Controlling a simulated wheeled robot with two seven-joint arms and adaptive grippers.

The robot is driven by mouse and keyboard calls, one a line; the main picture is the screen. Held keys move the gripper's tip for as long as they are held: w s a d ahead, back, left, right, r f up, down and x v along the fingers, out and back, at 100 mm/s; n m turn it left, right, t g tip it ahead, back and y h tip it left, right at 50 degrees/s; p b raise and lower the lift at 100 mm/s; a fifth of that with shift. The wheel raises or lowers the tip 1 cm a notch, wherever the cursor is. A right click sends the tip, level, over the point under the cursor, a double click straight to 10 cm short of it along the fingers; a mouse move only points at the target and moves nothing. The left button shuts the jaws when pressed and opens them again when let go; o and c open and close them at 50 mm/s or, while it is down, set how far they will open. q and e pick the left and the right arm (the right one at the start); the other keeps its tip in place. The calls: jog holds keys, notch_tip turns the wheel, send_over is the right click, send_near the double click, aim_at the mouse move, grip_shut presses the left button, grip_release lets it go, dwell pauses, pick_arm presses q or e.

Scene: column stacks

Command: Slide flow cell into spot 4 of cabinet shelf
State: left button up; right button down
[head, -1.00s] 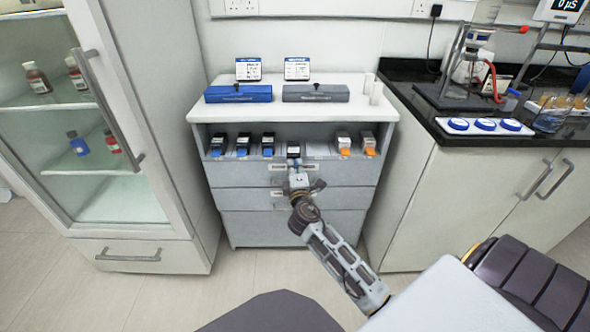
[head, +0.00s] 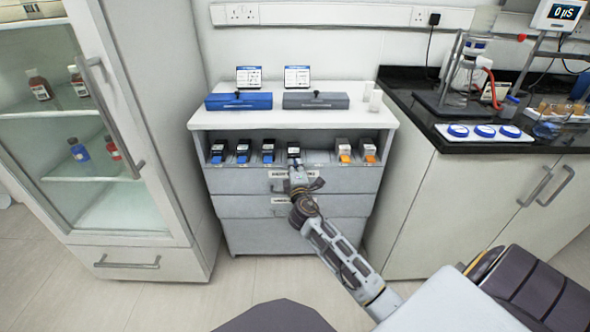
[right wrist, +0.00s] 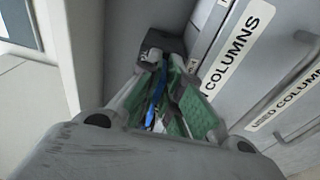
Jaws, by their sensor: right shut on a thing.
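The cabinet shelf (head: 318,158) is the open bay under the white cabinet top in the head view. My right gripper (head: 296,168) is at the shelf's front edge, shut on the flow cell (head: 293,149). The cell has a black top with a white label and stands in the bay just right of three blue-fronted cells, about level with them. In the right wrist view the green-padded fingers (right wrist: 167,100) close around the cell, whose black end (right wrist: 160,42) and a blue strip show. How deep it sits is hidden. My left gripper is out of view.
Blue-fronted cells (head: 268,150) stand to the left on the shelf and two orange-fronted cells (head: 343,150) to the right, with a free gap between. Labelled drawers (head: 250,182) lie below. A glass-door cabinet (head: 110,130) stands at left, a black-topped bench (head: 420,100) at right.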

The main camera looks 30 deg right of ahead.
jog(key=shift+x, duration=1.4)
jog(key=shift+d+f+b, duration=0.2)
jog(key=shift+f+b, duration=0.05)
jog(key=shift+b, duration=0.1)
jog(key=shift+f, duration=0.15)
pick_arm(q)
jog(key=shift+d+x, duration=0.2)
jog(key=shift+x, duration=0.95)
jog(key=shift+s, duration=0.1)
pick_arm(e)
jog(key=c, duration=1.5)
grip_release()
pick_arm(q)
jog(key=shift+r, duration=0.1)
pick_arm(e)
jog(key=shift+f, duration=0.1)
jog(key=shift+v, duration=6.05)
